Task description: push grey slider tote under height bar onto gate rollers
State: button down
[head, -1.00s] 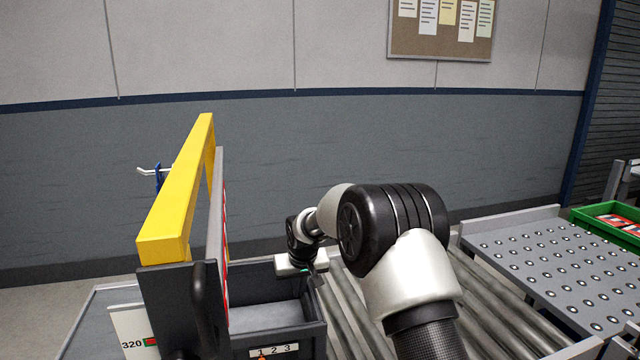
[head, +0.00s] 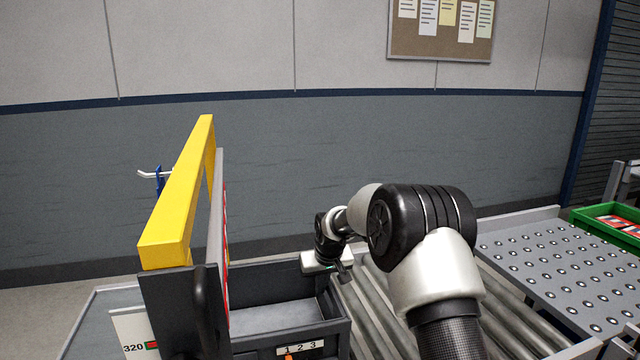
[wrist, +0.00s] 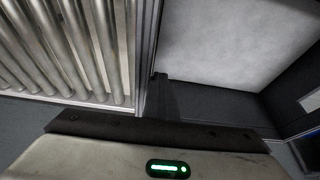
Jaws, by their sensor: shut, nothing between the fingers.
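The dark grey tote (head: 268,284) with a "1 2 3" label stands at lower centre in the head view. Its left part is hidden behind the yellow height bar (head: 178,205) and its dark post. The metal rollers (head: 378,312) run just right of the tote and show at upper left in the wrist view (wrist: 75,45). My gripper (head: 345,272) is shut and empty, low at the tote's back right corner. In the wrist view its dark fingers (wrist: 165,95) lie beside a light grey surface that looks like the tote's floor. Whether they touch the tote's wall I cannot tell.
A ball-studded table (head: 560,265) lies to the right, with a green crate (head: 600,218) behind it. A sign reading 320 (head: 132,335) stands left of the post. A blue hook holder (head: 159,180) is behind the bar. My arm covers part of the rollers.

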jog(key=w+d, duration=0.3)
jog(key=d, duration=0.7)
jog(key=w+d+p, duration=0.1)
jog(key=w+d, duration=0.1)
jog(key=d, duration=0.8)
jog(key=shift+w+p, duration=0.3)
jog(key=shift+w, duration=0.1)
dwell(1.2)
jog(key=shift+r, duration=0.1)
notch_tip(320, 180, up, 8)
jog(key=p, duration=0.4)
dwell(0.4)
